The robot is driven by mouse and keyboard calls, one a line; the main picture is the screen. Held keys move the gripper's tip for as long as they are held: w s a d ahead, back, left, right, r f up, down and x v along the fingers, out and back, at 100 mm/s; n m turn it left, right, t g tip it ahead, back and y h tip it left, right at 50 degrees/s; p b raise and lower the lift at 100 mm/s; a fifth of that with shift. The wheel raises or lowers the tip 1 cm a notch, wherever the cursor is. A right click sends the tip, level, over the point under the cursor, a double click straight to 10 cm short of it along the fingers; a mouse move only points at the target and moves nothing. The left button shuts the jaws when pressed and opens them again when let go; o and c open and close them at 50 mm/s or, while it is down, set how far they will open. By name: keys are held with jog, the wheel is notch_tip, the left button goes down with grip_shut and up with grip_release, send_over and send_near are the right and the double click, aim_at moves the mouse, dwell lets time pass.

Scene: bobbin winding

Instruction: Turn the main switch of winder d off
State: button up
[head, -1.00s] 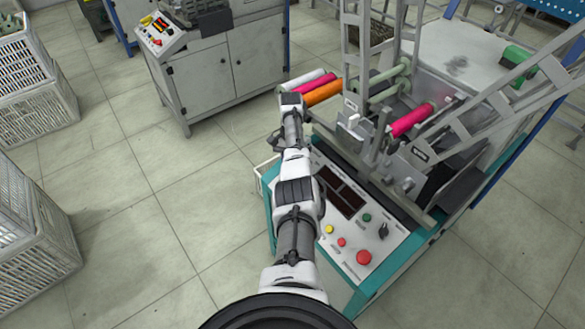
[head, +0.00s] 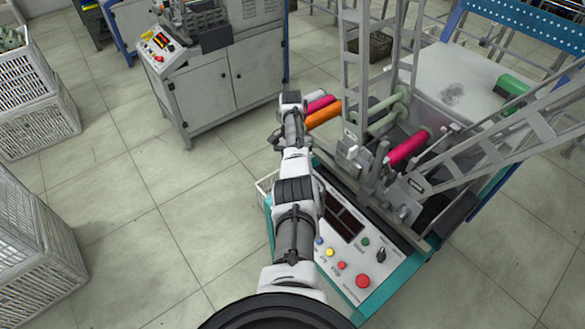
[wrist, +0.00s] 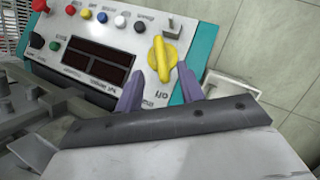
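The yellow main switch (wrist: 162,58) shows in the wrist view on a light control panel (wrist: 205,40) with teal edges. Its handle runs nearly up and down in that picture. My gripper (wrist: 160,70) is open, with one purple finger on each side of the switch's near end. I cannot tell whether the fingers touch it. Small lettering beside the switch is partly covered by the fingers. In the head view, my arm hides the switch and the gripper's fingers; the panel (head: 330,262) shows to the right of the arm. The letter of this winder is not readable.
The panel also carries a dark display (wrist: 95,62), several coloured buttons and a large red button (head: 362,281). Coloured bobbins, one orange (head: 323,114), and a metal frame stand behind the panel. White crates (head: 30,250) are at the left; the floor between is clear.

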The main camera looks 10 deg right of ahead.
jog(key=shift+v, duration=2.4)
